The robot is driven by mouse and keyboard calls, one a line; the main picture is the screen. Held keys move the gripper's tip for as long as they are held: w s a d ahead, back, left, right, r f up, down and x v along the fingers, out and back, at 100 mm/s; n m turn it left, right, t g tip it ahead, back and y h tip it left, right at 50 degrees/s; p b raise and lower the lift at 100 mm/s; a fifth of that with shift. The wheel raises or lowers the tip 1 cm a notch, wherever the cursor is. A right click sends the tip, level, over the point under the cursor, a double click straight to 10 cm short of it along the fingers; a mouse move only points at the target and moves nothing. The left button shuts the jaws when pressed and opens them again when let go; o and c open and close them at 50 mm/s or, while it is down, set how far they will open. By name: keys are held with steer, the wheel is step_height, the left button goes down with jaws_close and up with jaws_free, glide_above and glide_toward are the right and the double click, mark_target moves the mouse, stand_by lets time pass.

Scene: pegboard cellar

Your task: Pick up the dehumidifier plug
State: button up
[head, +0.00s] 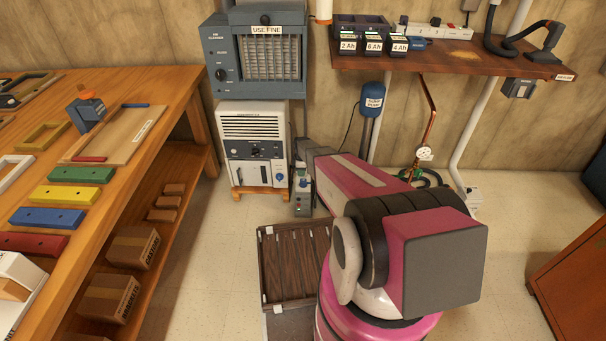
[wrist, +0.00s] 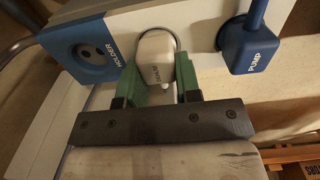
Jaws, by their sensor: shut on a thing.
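The dehumidifier plug (wrist: 156,58) is a pale, rounded block with small lettering. It shows in the wrist view between the green fingers of my gripper (wrist: 158,72), which is shut on it. The plug is close against a pale panel, with a round ring edge behind it. I cannot tell whether it is seated or free. In the head view the white dehumidifier (head: 252,131) stands on a low wooden stand by the wall. My arm reaches to its right side, and the plug is too small to make out there.
A blue-grey air cleaner (head: 221,48) sits above the dehumidifier. A workbench (head: 117,181) stands left; a dark slatted pallet (head: 294,262) lies on the floor.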

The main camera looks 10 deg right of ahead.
step_height(320, 180, up, 10)
steer(key=shift+r, duration=0.1)
stand_by(0.4)
steer(key=shift+w, duration=0.1)
steer(key=w+d+f, duration=0.1)
steer(key=w+f, duration=0.1)
steer(key=w, duration=0.5)
steer(key=shift+d+f, duration=0.25)
steer(key=shift+f, duration=0.1)
stand_by(0.6)
steer(key=shift+w+f, duration=0.1)
steer(key=shift+f, duration=0.05)
steer(key=shift+f, duration=1.35)
steer(key=shift+f, duration=1.5)
stand_by(2.3)
